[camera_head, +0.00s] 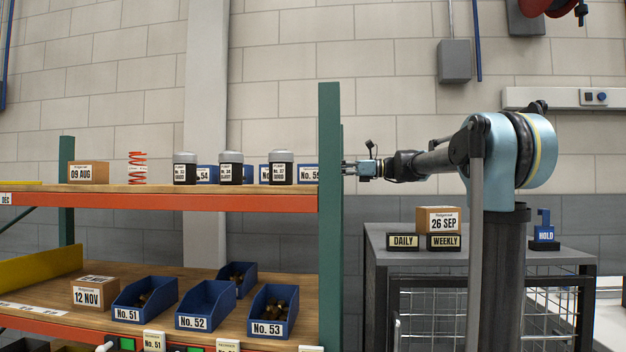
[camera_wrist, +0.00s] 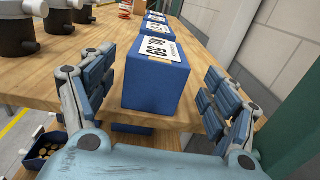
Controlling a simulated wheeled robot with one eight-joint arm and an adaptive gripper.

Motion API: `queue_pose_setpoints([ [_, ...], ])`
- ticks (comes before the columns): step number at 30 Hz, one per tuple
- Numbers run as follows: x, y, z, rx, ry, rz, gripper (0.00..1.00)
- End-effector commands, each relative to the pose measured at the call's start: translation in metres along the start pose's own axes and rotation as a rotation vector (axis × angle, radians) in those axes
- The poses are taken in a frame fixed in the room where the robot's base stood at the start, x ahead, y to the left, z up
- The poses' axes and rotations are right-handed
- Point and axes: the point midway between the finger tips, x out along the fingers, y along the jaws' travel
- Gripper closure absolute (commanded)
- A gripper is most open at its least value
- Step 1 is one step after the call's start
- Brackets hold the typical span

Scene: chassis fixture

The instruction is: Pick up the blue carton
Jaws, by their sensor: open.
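Several blue cartons with white number labels stand in a row on the upper shelf. The nearest blue carton (camera_wrist: 143,90) faces my gripper in the wrist view; its end also shows at the right of the shelf in the head view (camera_head: 303,181). My gripper (camera_wrist: 160,92) is open, with one finger on each side of this carton and a gap visible on both sides. In the head view my gripper (camera_head: 347,168) is at the shelf's right end, its fingertips partly hidden by the green post. Two more blue cartons (camera_wrist: 156,17) stand in line beyond.
A green post (camera_head: 330,200) stands close beside my gripper. Black and grey canisters (camera_head: 282,176), an orange spring (camera_head: 137,169) and a brown box (camera_head: 88,173) share the wooden upper shelf (camera_head: 120,189). Blue bins (camera_head: 205,306) sit below. A grey cabinet (camera_head: 375,240) stands to the right.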

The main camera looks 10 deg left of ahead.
Motion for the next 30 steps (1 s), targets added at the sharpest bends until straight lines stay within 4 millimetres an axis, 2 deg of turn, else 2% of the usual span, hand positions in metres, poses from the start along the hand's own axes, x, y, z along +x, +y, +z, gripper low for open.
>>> queue_pose_setpoints([
  [11,0.021,0.001,-0.001,0.000,0.000,0.000,0.20],
  [21,0.062,0.002,-0.004,0.000,0.000,0.001,0.20],
  [28,0.065,0.002,-0.004,0.000,0.000,0.000,0.20],
  [29,0.065,0.002,-0.004,0.000,0.000,0.000,0.22],
  [30,0.065,0.002,-0.004,0.000,0.000,0.001,0.31],
])
